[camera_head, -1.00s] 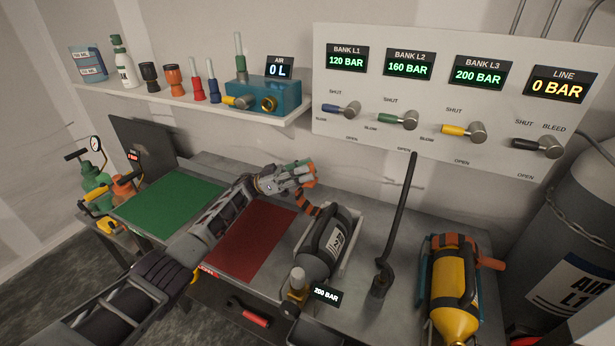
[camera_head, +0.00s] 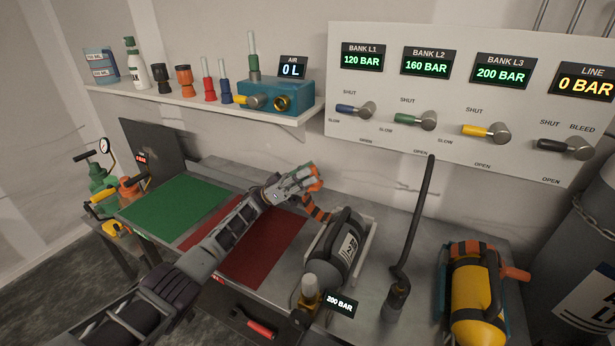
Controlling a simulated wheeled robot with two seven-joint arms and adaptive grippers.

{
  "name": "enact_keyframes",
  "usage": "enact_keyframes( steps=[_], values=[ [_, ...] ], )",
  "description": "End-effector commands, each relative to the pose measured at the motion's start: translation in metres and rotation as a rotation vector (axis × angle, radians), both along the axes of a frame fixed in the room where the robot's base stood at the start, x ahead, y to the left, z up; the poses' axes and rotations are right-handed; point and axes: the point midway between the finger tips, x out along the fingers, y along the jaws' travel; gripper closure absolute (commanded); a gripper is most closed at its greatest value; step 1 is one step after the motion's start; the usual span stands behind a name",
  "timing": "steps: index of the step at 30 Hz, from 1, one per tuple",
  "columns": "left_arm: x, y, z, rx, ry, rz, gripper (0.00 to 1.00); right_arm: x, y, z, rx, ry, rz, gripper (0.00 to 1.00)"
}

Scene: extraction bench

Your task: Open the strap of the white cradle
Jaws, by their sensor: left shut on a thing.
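The white cradle (camera_head: 369,243) stands on the bench with a dark grey cylinder (camera_head: 332,262) lying in it. An orange strap (camera_head: 317,210) rises from the cradle's far left side, beside the cylinder, and curves up to the left. My left gripper (camera_head: 312,181) is above and behind the cradle's far end, shut on the orange end of the strap. The fingers partly hide the strap end. The strap does not lie across the cylinder. My right gripper is not in view.
A black upright lever (camera_head: 412,225) stands right of the cradle. A yellow cylinder (camera_head: 475,290) in a blue cradle with an orange strap is further right. Red (camera_head: 262,250) and green (camera_head: 175,207) mats lie left. A shelf (camera_head: 200,98) and valve panel (camera_head: 450,60) are behind.

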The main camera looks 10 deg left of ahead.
Motion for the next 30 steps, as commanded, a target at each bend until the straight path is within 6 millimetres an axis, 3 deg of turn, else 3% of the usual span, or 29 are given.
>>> enact_keyframes(
  steps=[15,16,20,30],
  values=[
    [-0.0001,0.0015,-0.0044,-0.005,0.009,0.001,1.00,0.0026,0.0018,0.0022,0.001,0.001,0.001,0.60],
    [0.0000,0.0017,-0.0044,-0.005,0.009,0.001,0.74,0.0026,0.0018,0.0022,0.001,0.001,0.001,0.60],
    [0.0000,0.0014,-0.0037,-0.005,0.008,0.001,0.57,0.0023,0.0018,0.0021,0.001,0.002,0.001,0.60],
    [0.0002,0.0012,-0.0019,-0.006,0.005,0.001,0.56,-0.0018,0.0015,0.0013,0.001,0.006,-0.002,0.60]
  ],
)
